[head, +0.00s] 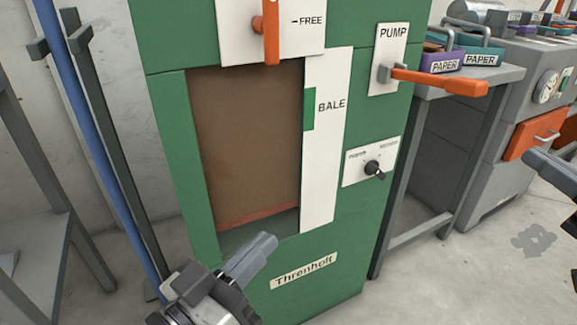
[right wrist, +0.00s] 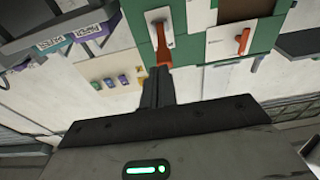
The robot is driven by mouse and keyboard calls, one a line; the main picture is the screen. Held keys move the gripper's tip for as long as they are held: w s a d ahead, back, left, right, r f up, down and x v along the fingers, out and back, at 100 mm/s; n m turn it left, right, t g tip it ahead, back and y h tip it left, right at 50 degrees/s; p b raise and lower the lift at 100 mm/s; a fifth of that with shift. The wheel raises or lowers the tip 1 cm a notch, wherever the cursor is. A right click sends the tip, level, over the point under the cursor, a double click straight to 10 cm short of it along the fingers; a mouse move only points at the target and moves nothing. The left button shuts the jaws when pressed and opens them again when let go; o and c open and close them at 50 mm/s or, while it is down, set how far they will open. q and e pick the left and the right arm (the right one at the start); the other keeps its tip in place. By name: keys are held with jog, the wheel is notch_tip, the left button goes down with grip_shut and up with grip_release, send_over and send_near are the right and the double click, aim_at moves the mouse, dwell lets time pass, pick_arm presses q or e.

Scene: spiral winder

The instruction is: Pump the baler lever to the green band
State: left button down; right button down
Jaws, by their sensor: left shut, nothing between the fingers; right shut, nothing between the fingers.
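The green baler (head: 330,275) stands in the middle of the head view. Its orange pump lever (head: 440,81) sticks out to the right from the white PUMP plate (head: 387,45). The green band (head: 309,108) is on the white BALE strip beside the brown window. An orange edge (head: 258,217) lies low in that window. My left gripper (head: 262,246) is shut and empty, in front of the baler's lower part. My right gripper (head: 534,157) is shut at the right edge, apart from the lever. In the right wrist view its fingers (right wrist: 158,72) overlap the lever's end; contact is unclear.
A second orange lever (head: 271,32) hangs on the FREE plate at the top. A black knob (head: 373,168) sits below the pump lever. A grey table (head: 490,73) with PAPER trays stands right of the baler, beside a grey machine. A blue pole (head: 90,130) stands left.

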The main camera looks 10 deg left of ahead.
jog(key=s+a+f+m, duration=0.3)
jog(key=s+a+f, duration=0.1)
jog(key=a+f, duration=0.9)
jog(key=s+a+r, duration=0.2)
jog(key=s+a, duration=0.1)
jog(key=a, duration=0.5)
jog(key=shift+s+r+m+h, duration=0.2)
jog(key=shift+r+m+h, duration=0.1)
jog(key=shift+r+m, duration=0.1)
pick_arm(q)
jog(key=shift+d, duration=0.1)
pick_arm(e)
jog(key=shift+d, duration=0.1)
